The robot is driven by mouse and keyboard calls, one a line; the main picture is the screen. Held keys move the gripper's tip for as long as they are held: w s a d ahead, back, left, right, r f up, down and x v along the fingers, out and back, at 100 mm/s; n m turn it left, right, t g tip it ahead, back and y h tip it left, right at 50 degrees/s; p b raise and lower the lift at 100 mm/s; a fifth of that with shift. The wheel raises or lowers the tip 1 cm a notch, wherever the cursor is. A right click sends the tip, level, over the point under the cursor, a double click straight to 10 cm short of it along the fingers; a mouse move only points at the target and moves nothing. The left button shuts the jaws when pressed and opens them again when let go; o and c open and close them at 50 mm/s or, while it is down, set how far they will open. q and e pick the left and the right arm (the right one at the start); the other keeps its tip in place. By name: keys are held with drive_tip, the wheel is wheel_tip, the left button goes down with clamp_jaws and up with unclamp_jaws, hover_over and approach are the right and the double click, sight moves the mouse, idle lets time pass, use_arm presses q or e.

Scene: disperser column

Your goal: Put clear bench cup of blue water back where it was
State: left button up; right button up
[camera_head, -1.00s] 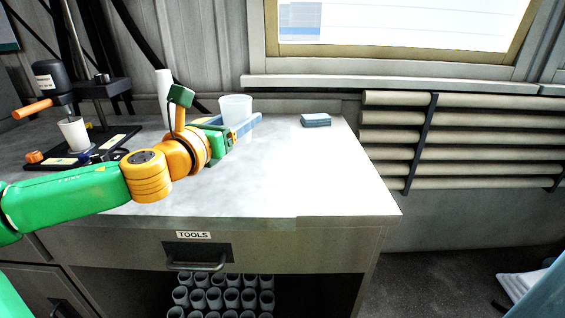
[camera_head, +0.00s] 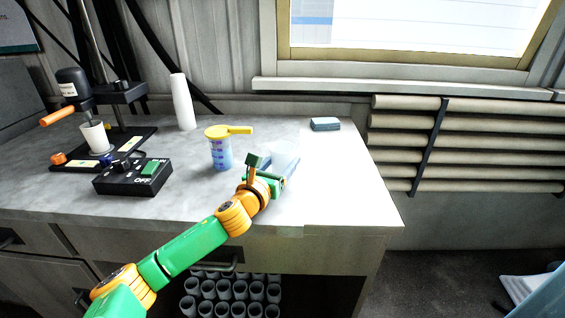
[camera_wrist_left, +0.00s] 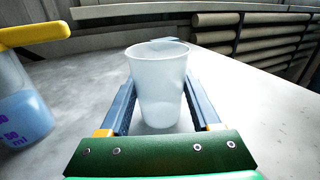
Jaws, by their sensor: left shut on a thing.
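My left gripper (camera_head: 287,172) is shut on a translucent whitish cup (camera_head: 284,154) near the right front part of the bench. In the left wrist view the cup (camera_wrist_left: 160,75) stands upright between the two blue fingers; I see no blue liquid through its wall. I cannot tell if its base touches the bench top. A jug with a yellow lid and blue liquid (camera_head: 221,152) stands left of the cup, apart from it; it also shows in the left wrist view (camera_wrist_left: 25,110). My right gripper is out of view.
The bench top (camera_head: 345,195) is clear to the right. A blue-grey sponge-like block (camera_head: 325,124) lies at the back right. A black control box (camera_head: 132,178), a disperser stand (camera_head: 118,93) holding a white cup (camera_head: 96,137) on its base, and a white cup stack (camera_head: 182,101) stand left.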

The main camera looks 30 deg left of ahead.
use_arm(q)
drive_tip(key=shift+f, duration=0.1)
drive_tip(key=o, duration=1.4)
drive_tip(key=shift+s, duration=0.1)
drive_tip(key=s, duration=0.3)
drive_tip(key=s+d, duration=0.1)
drive_tip(key=s, duration=0.2)
drive_tip(key=s+b, duration=0.1)
drive_tip(key=s, duration=0.3)
drive_tip(key=shift+d, duration=0.35)
drive_tip(key=shift+s+r, duration=0.25)
drive_tip(key=shift+s, duration=0.6)
